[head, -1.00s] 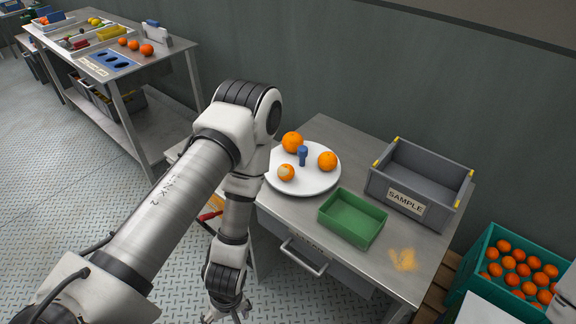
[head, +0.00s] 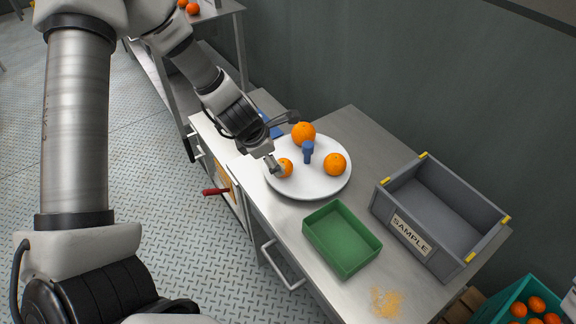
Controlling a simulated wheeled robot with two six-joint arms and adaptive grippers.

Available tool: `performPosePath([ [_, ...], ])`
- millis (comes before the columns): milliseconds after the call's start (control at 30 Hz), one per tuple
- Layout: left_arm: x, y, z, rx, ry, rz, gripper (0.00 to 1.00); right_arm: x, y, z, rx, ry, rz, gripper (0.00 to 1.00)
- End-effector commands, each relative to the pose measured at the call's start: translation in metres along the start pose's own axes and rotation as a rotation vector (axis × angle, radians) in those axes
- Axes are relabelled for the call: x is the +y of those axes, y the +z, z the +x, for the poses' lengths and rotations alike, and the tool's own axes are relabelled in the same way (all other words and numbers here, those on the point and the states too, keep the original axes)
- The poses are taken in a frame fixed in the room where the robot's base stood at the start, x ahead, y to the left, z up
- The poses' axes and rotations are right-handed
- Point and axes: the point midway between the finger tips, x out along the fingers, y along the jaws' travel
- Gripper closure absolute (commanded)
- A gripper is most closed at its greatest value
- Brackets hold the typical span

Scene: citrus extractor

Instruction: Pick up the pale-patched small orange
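The pale-patched small orange (head: 287,168) sits on the left front part of a round white plate (head: 318,187). Its pale patch is mostly hidden now by a finger of my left gripper (head: 285,144). The gripper is over the plate's left edge with its fingers spread wide. One finger is right at the small orange's left side; I cannot tell whether it touches. The other finger reaches toward the larger orange (head: 304,132) at the back. Another orange (head: 335,164) lies on the plate's right side. My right gripper is not in view.
A blue post (head: 308,152) stands mid-plate among the oranges. A green tray (head: 342,239) and a grey SAMPLE crate (head: 408,233) stand to the right on the metal table. An orange smear (head: 386,302) marks the front. A teal crate (head: 507,301) of oranges is at lower right.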

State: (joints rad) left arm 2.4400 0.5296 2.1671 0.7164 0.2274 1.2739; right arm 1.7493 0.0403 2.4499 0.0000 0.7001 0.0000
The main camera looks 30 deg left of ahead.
Motion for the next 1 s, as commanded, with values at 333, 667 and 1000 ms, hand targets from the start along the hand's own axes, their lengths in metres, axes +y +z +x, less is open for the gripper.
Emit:
performPosePath([
  [333,0.001,0.003,0.043,-0.009,0.009,0.007,0.17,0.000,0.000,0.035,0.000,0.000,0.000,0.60],
  [667,0.002,0.007,0.075,-0.010,0.009,0.005,0.17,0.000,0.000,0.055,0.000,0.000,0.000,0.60],
  [1000,0.002,0.007,0.074,-0.009,0.008,0.005,0.82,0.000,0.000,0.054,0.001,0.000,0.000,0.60],
])
